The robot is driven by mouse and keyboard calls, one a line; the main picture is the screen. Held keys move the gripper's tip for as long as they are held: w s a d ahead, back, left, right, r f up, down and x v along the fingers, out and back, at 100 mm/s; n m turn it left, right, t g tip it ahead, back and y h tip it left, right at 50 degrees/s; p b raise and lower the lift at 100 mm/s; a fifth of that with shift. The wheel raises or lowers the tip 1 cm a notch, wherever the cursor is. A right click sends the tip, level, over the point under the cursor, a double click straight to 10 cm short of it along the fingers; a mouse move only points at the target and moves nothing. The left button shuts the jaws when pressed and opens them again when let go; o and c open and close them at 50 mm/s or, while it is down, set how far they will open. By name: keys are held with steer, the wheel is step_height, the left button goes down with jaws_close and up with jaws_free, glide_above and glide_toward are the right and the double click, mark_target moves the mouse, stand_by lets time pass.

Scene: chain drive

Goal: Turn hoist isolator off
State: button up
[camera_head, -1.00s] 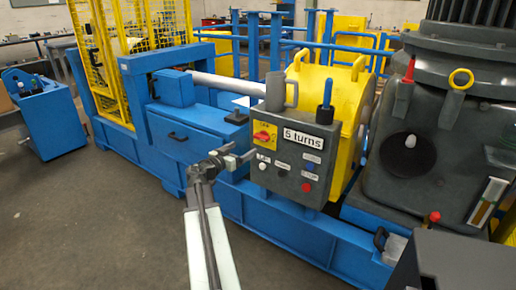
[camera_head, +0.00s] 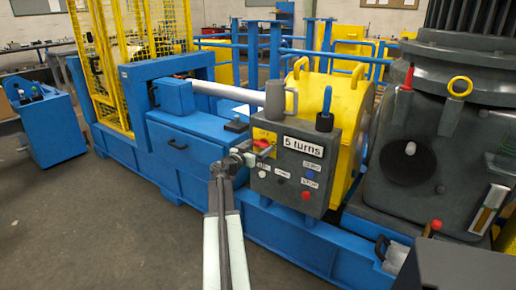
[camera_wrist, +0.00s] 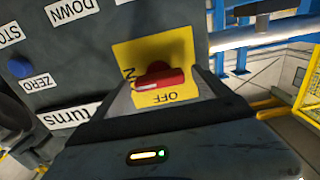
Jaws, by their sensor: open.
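The hoist isolator is a red handle (camera_head: 262,144) on a yellow plate (camera_head: 258,134), at the upper left of a grey control box. In the wrist view the red handle (camera_wrist: 160,80) lies crosswise on the yellow plate (camera_wrist: 150,50), one end at the partly covered ON label and the OFF label below it. My gripper (camera_head: 252,152) is at the front of the isolator. In the wrist view my open gripper (camera_wrist: 165,95) has its fingers to either side of the handle. I cannot tell whether they touch it.
The grey control box (camera_head: 315,209) also carries a "5 turns" display (camera_head: 303,146), labelled buttons including a red one (camera_head: 306,195), and a blue-handled lever (camera_head: 326,105) on top. A blue machine frame (camera_head: 180,145) stands behind. The floor at front left is clear.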

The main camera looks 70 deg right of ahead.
steer(key=c, duration=1.3)
steer(key=shift+a, duration=0.15)
steer(key=shift+c, duration=0.3)
steer(key=n, duration=0.9)
steer(key=shift+w, duration=0.15)
steer(key=n, duration=0.5)
steer(key=shift+n, duration=2)
